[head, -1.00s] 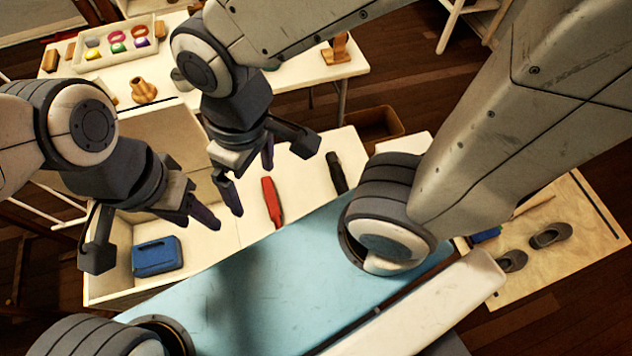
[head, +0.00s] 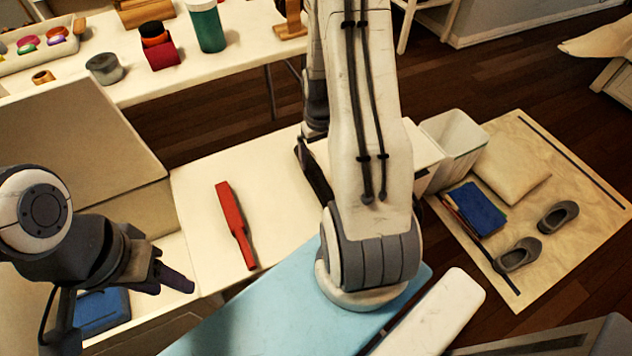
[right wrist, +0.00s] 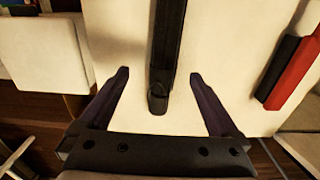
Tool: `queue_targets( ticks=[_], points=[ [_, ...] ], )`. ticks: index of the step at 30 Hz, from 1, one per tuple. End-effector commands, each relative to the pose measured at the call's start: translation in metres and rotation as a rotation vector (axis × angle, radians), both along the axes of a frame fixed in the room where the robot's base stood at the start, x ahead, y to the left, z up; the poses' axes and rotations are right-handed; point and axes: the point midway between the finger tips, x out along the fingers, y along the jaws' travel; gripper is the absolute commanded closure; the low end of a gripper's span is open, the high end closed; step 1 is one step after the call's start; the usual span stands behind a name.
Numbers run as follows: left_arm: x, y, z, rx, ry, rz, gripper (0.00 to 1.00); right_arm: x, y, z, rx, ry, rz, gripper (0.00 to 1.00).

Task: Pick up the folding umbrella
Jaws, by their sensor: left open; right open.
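A long black object (right wrist: 168,50), which looks like the folding umbrella, lies on the white table in the right wrist view. Its near end lies between the spread fingers of my right gripper (right wrist: 159,74), with a gap on both sides. The gripper is open and empty; its height above the table is hard to judge. In the head view my right arm covers most of this spot. My left gripper (head: 120,308) is open and empty, at the lower left over an open box holding a blue case (head: 102,312).
A red long object (head: 233,222) lies on the white table (head: 200,225), left of my right arm; it also shows in the right wrist view (right wrist: 295,75). A light blue surface (head: 285,305) is in front. A white bin (head: 455,150) and a mat with shoes (head: 540,270) are to the right.

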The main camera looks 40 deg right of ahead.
Motion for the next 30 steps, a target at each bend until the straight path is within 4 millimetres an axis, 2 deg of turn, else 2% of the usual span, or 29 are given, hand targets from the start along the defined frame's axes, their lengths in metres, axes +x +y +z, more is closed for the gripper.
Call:
queue_targets(
  ticks=[1, 3, 11, 19, 23, 29, 30],
  points=[
    [0.000, 0.000, -0.005, 0.000, 0.000, 0.000, 0.50, -0.001, 0.001, -0.012, 0.002, 0.004, 0.001, 0.03],
    [0.000, 0.000, -0.008, 0.000, 0.000, 0.000, 0.50, 0.000, 0.001, -0.022, 0.002, 0.004, 0.001, 0.03],
    [0.000, 0.000, -0.014, 0.000, 0.000, 0.000, 0.50, 0.003, 0.003, -0.043, 0.001, 0.002, 0.004, 0.03],
    [0.000, 0.000, -0.028, 0.000, 0.000, 0.000, 0.50, 0.009, 0.006, -0.082, 0.001, 0.002, 0.002, 0.03],
    [0.000, 0.000, -0.030, 0.000, 0.000, 0.000, 0.50, 0.009, 0.006, -0.089, 0.001, 0.002, 0.003, 0.03],
    [0.000, 0.000, -0.029, 0.000, 0.000, 0.000, 0.50, 0.009, 0.006, -0.088, 0.000, 0.001, 0.003, 0.03],
    [0.000, 0.000, -0.029, 0.000, 0.000, 0.000, 0.50, 0.009, 0.006, -0.088, 0.000, 0.001, 0.003, 0.14]
  ],
)
